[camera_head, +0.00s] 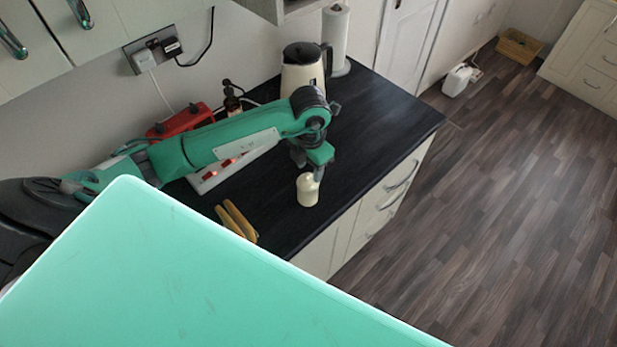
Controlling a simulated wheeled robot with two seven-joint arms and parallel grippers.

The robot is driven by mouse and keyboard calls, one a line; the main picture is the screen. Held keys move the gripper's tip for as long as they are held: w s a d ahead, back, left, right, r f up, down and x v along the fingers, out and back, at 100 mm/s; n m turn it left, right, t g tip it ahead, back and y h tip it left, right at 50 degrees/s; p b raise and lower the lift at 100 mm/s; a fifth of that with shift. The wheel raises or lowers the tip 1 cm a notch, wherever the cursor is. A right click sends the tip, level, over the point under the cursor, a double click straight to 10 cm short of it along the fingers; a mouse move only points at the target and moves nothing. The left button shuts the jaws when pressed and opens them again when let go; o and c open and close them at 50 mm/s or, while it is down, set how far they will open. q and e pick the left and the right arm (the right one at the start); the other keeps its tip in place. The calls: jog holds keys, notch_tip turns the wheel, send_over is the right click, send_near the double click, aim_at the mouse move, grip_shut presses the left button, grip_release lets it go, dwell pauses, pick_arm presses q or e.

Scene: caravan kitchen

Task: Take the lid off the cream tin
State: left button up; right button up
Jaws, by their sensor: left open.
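The cream tin (307,193) stands upright on the dark worktop near its front edge. Its top is partly hidden by my left gripper (317,172), which points down right over it. The left gripper is open, with its fingers at the top of the tin; whether they touch it is too small to tell. The lid cannot be made out apart from the tin at this size. My right gripper is not in view.
A cream kettle (303,68) with a black lid and a paper towel roll (336,38) stand behind.

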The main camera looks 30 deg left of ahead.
aim_at(308, 176)
pick_arm(q)
notch_tip(308, 176, down, 3)
jog(key=shift+s+a+r+p, duration=0.1)
jog(key=shift+a+p, duration=0.05)
jog(key=shift+p, duration=0.65)
jog(key=shift+f, duration=0.3)
jog(key=c, duration=0.9)
grip_shut()
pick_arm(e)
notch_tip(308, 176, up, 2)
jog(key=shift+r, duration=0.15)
